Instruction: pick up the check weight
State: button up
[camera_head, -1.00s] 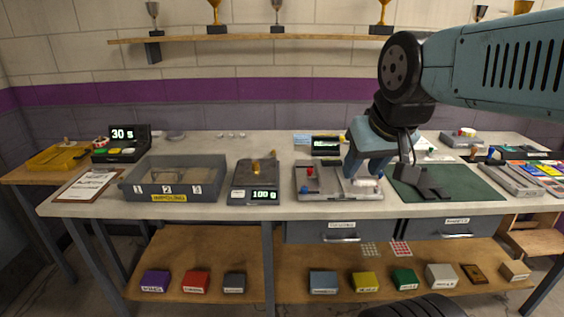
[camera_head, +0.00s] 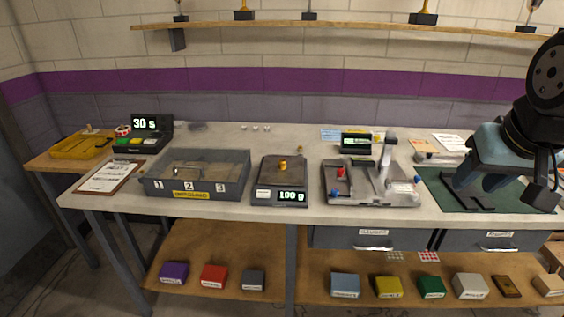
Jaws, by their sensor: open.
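A small brass weight (camera_head: 283,165), which appears to be the check weight, stands on the pan of the dark scale (camera_head: 268,174). The scale's display reads 100 g. My gripper (camera_head: 514,186) is at the right edge of the view, over the dark green mat (camera_head: 455,196), far to the right of the weight. It is open and nothing shows between its fingers. The weight is in clear view.
A grey divided bin (camera_head: 210,192) stands left of the scale. A grey fixture with an upright post (camera_head: 385,160) stands between the scale and my gripper. A clipboard (camera_head: 108,176) and a timer (camera_head: 145,133) are farther left. A wall shelf (camera_head: 350,26) runs above.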

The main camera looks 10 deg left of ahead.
aim_at(282, 162)
jog(key=z, duration=0.1)
jog(key=i, duration=1)
jog(key=u, duration=0.1)
